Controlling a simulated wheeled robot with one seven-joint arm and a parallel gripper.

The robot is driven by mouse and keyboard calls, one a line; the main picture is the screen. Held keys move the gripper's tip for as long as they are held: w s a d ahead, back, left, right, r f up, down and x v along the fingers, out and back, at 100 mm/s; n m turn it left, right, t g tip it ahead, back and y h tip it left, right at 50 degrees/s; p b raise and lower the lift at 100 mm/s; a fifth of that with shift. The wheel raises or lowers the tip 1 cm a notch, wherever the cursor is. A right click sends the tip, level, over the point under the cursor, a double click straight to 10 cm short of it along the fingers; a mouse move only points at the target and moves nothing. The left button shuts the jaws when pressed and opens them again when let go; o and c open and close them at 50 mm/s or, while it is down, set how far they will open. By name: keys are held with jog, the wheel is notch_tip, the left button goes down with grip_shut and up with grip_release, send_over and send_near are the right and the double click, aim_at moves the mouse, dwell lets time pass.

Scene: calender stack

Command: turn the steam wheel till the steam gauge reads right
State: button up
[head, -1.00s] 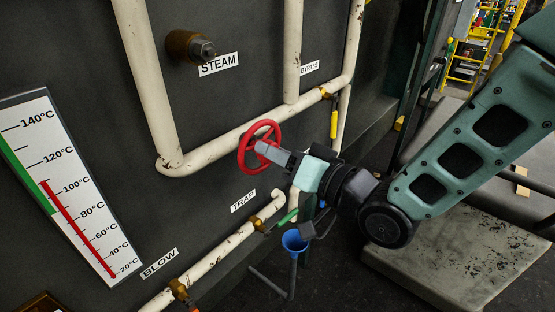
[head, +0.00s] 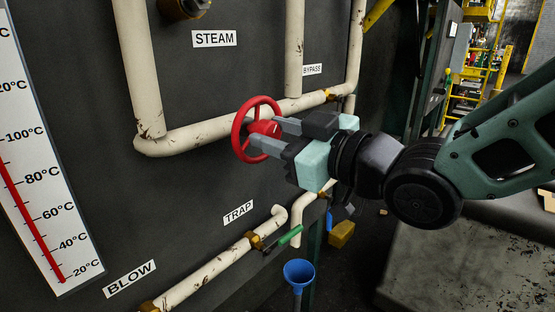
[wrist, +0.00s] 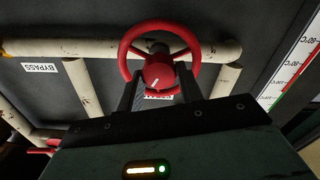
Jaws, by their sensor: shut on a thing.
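A red handwheel (head: 235,138) is in front of the lower white pipe in the head view. My gripper (head: 268,138) is shut on its hub, which shows between my fingertips in the wrist view (wrist: 158,73). A pale mark is on the hub. Above the STEAM label (head: 214,39), a brown fitting (head: 184,8) is cut off by the top edge, with no wheel visible on it. The gauge (head: 52,205) at the left has a red column rising past 80°C; its top is cut off by the frame. Part of the gauge also shows in the wrist view (wrist: 300,62).
White pipes (head: 225,128) run close behind the wheel. TRAP (head: 238,212), BLOW (head: 130,278) and BYPASS (head: 312,69) labels are on the dark panel. A green-handled valve (head: 288,236) and blue funnel (head: 299,272) are below my gripper. A pale slab (head: 450,265) is at right.

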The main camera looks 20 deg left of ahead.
jog(key=shift+s+f+n+b, duration=0.1)
jog(key=shift+f+n+b, duration=0.1)
jog(key=shift+n+b, duration=4.6)
jog(key=shift+s+f+n+b, duration=0.1)
jog(key=shift+f+n+b, duration=0.05)
jog(key=shift+n+b, duration=4.65)
jog(key=shift+m+b, duration=0.3)
jog(key=shift+b, duration=0.3)
jog(key=o, duration=1)
jog(key=shift+r, duration=0.1)
